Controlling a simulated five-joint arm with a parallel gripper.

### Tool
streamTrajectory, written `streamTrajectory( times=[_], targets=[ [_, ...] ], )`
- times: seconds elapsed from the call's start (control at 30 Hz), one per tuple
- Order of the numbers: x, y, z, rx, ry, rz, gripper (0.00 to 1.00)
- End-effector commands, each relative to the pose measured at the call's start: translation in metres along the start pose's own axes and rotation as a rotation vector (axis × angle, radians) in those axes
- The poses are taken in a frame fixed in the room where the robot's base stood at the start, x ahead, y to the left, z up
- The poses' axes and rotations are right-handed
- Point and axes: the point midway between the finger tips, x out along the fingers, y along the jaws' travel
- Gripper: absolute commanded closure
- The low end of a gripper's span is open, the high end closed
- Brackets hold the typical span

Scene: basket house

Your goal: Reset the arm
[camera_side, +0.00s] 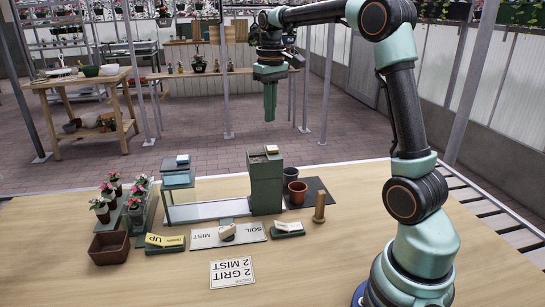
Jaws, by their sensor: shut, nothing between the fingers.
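My gripper (270,112) hangs at the end of my raised arm, pointing down, well above the table and beyond the green soil box. Its green fingers are together and hold nothing. My arm rises from its base at the right and reaches over to the left. The fingers touch nothing on the wooden table (330,265).
Below stand a tall green box (265,185), a glass-sided case (178,190), potted flowers (102,208), a brown tray (109,248), a red pot (297,192), a wooden peg (320,207) and a card (232,273). The table front is mostly clear.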

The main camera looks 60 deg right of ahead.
Motion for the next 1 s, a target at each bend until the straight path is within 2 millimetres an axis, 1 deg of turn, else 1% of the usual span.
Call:
streamTrajectory(
  times=[0.03, 0.1, 0.23, 0.37, 0.5, 0.7, 0.8, 0.9, 1.0],
  targets=[
    [-0.006, -0.012, 0.007, -0.016, 0.024, 0.003, 1.00],
    [-0.013, -0.028, 0.018, -0.035, 0.062, 0.006, 1.00],
    [-0.020, -0.058, 0.044, -0.075, 0.137, 0.007, 1.00],
    [-0.021, -0.084, 0.072, -0.114, 0.211, 0.001, 1.00],
    [-0.014, -0.108, 0.104, -0.154, 0.291, -0.014, 1.00],
    [0.004, -0.132, 0.145, -0.204, 0.392, -0.044, 1.00],
    [0.014, -0.139, 0.158, -0.221, 0.426, -0.057, 1.00],
    [0.020, -0.143, 0.165, -0.231, 0.447, -0.066, 1.00],
    [0.023, -0.145, 0.168, -0.234, 0.456, -0.070, 1.00]
  ],
)
